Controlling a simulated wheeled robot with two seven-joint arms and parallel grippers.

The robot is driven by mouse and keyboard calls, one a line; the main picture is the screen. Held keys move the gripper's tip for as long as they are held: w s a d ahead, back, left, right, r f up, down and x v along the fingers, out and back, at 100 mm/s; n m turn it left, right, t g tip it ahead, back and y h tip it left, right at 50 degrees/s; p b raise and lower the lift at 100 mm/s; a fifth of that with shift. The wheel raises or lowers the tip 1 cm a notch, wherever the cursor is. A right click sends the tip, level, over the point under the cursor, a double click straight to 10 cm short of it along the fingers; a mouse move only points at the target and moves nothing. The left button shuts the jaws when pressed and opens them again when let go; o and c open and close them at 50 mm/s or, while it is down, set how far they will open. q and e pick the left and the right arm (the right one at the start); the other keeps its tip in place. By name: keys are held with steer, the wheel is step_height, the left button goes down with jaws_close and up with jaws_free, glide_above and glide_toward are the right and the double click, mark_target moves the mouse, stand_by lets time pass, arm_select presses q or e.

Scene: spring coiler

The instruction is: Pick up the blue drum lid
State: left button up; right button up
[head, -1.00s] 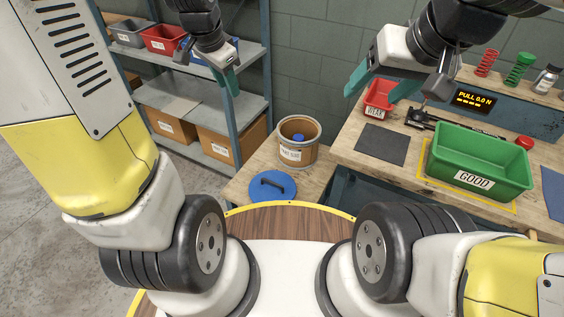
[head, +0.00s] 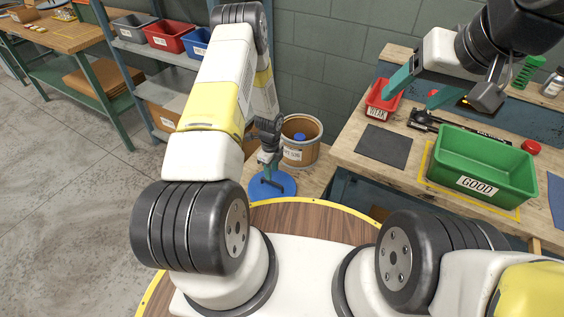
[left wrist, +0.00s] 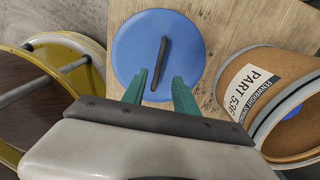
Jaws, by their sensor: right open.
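The blue drum lid (head: 284,189) lies flat on a wooden surface, with a dark bar handle on top. It also shows in the left wrist view (left wrist: 135,50), with its handle (left wrist: 164,57) running nearly up and down. My left gripper (head: 267,172) is over the lid and partly covers it in the head view. In the left wrist view the left gripper (left wrist: 160,82) is open, its teal fingers on either side of the handle's near end. Contact cannot be told. My right gripper (head: 420,88) is open and empty above the right bench.
A brown drum (head: 302,150) stands right behind the lid, and in the left wrist view (left wrist: 245,100) it is close on the right. The right bench holds a green GOOD bin (head: 490,152), a red bin (head: 380,98) and a dark mat (head: 384,146). Shelves (head: 125,45) stand at back left.

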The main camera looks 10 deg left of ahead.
mark_target(272, 182)
arm_select(q)
step_height(272, 182, down, 8)
steer(key=shift+s+r, duration=0.15)
jaws_close()
stand_by(0.3)
stand_by(1.3)
